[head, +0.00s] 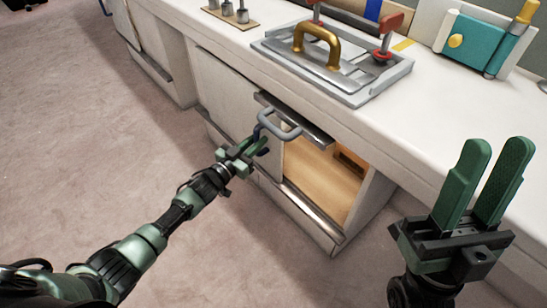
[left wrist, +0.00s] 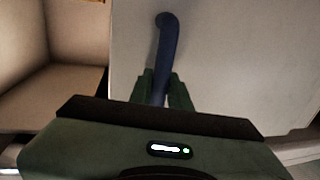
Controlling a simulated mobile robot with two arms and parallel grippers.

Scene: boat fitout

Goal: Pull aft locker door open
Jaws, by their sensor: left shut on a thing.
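The locker door is a white panel (head: 222,92) on the cabinet front, left of an open compartment with a wooden interior (head: 318,180). Its dark blue handle (left wrist: 165,55) stands out from the panel in the left wrist view. My left gripper (head: 257,150) is shut on the lower part of this handle, and its fingers (left wrist: 165,92) show on both sides of it. In the head view the handle is mostly hidden by the gripper. My right gripper (head: 496,150) is raised at the right, open and empty, away from the door.
A grey bar handle (head: 280,124) on a metal-edged front juts out just above my left gripper. The white counter (head: 390,125) carries a metal tray with a gold handle (head: 318,42) and a teal case (head: 473,45). The floor (head: 90,130) at left is clear.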

